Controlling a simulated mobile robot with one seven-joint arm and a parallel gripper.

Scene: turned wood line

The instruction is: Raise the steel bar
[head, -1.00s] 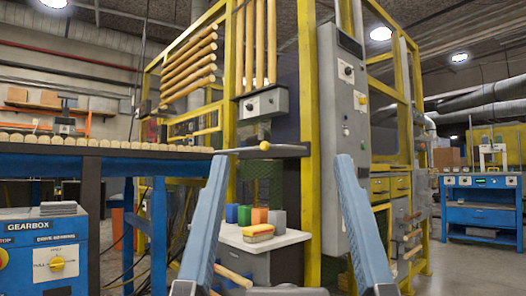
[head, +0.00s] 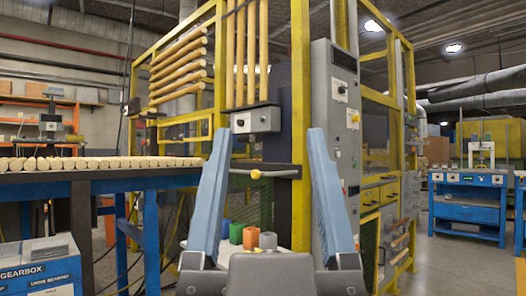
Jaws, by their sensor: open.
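A slim steel bar (head: 283,174) with a yellow knob (head: 255,174) runs level across the front of the yellow-framed machine, below a grey switch box. My gripper (head: 270,140) is open, with its two blue fingers pointing up and away from me. In the picture the bar and knob show in the gap between the fingers. The fingers seem to be nearer to me than the bar, and I see no contact. The left finger may hide the bar's left end.
Coloured blocks (head: 250,238) stand on a white-topped stand, partly hidden behind my gripper. A grey control cabinet (head: 335,150) stands at right. Floor shows at far right.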

